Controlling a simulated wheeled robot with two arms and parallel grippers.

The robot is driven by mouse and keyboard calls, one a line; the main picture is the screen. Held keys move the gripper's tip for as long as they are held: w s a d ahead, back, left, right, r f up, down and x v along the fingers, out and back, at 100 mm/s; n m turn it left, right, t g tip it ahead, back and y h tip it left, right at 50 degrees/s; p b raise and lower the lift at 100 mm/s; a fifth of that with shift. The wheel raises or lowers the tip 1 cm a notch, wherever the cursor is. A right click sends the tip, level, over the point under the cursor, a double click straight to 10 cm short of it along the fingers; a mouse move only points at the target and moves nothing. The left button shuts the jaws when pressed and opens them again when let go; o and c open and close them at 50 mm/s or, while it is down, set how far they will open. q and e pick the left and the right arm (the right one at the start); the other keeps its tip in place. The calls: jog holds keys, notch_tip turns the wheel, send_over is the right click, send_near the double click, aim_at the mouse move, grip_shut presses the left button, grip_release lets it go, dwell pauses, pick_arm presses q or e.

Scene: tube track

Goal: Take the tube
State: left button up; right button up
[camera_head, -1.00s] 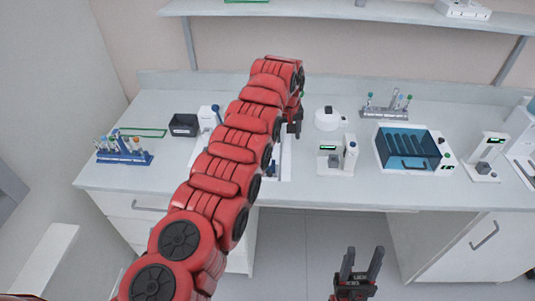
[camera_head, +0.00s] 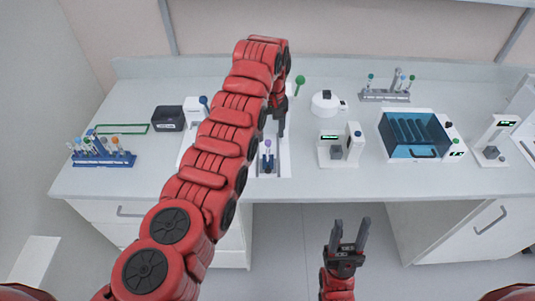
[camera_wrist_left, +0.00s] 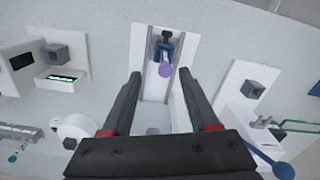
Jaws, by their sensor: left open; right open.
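A tube with a purple cap (camera_head: 267,143) stands in a small blue holder (camera_head: 267,162) on a white track (camera_head: 284,160) on the bench. In the left wrist view the purple cap (camera_wrist_left: 165,70) shows between and beyond my finger tips, with the blue holder (camera_wrist_left: 163,50) behind it. My left gripper (camera_head: 281,130) is open and empty, above the track and close to the tube; in the left wrist view its two fingers (camera_wrist_left: 163,88) are spread wide. My right gripper (camera_head: 350,231) is open and empty, in front of the bench edge.
Blue rack with several tubes (camera_head: 105,158) at left; black box (camera_head: 168,118) beside my left arm. White device (camera_head: 340,148) right of the track, round white device (camera_head: 325,102) behind. Blue-lidded machine (camera_head: 414,135) and grey tube rack (camera_head: 386,95) farther right.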

aim_at(268, 150)
pick_arm(q)
jog(key=f+p, duration=0.1)
jog(key=f, duration=0.1)
jog(key=f+p, duration=0.1)
jog(key=f, duration=0.1)
jog(key=f+p, duration=0.1)
jog(key=shift+a+f+p, duration=0.3)
jog(key=shift+a+f, duration=0.1)
notch_tip(268, 150, down, 2)
jog(key=shift+b, duration=0.55)
jog(key=shift+w+f, duration=0.15)
jog(key=shift+f, duration=0.2)
jog(key=shift+c, duration=0.4)
grip_shut()
